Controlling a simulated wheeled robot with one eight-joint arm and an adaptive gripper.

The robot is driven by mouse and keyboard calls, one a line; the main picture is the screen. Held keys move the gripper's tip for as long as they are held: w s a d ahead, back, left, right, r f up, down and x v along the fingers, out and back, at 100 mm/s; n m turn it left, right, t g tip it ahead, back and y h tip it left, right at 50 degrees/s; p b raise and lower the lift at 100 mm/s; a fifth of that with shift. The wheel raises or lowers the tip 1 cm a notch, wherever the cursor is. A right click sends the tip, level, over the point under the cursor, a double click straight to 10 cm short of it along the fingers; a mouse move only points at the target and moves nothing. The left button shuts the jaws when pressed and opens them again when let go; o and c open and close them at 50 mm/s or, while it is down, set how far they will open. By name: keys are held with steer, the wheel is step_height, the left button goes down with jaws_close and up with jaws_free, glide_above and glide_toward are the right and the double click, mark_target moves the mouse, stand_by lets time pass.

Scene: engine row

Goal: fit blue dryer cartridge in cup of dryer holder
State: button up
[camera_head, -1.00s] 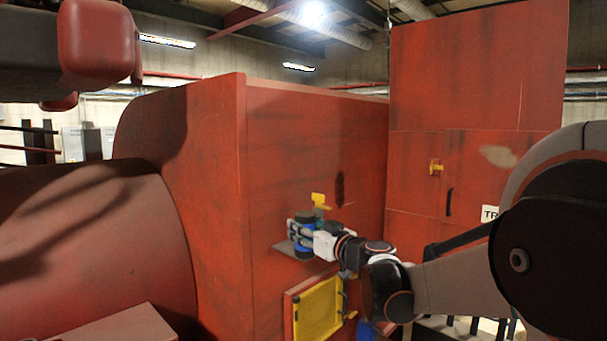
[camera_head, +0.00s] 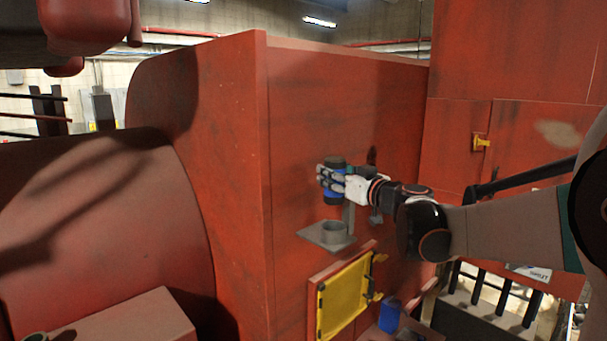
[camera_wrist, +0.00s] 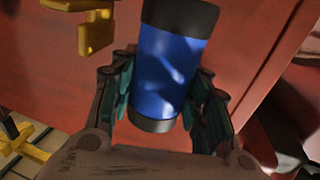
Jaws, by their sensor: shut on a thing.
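The blue dryer cartridge (camera_head: 332,188), with black ends, is held upright between the fingers of my gripper (camera_head: 334,184). In the wrist view the blue cartridge (camera_wrist: 170,70) fills the space between the two fingers of my gripper (camera_wrist: 165,105). The dryer holder is a grey plate (camera_head: 312,235) on the red wall with a round grey cup (camera_head: 334,230) on it. The cartridge is above the cup, apart from it, with a visible gap. The cup looks empty, but its inside is only partly seen.
A yellow panel (camera_head: 345,300) in a red frame is below the holder. A yellow latch (camera_head: 480,143) is on the red wall at right. A yellow part (camera_wrist: 95,25) is at upper left in the wrist view.

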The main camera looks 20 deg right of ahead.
mark_target(341, 199)
steer(key=shift+f, duration=0.15)
steer(key=shift+f+b, duration=2.25)
steer(key=shift+f, duration=0.5)
steer(key=shift+f+b, duration=2.05)
steer(key=shift+f, duration=0.4)
steer(key=o, duration=1.3)
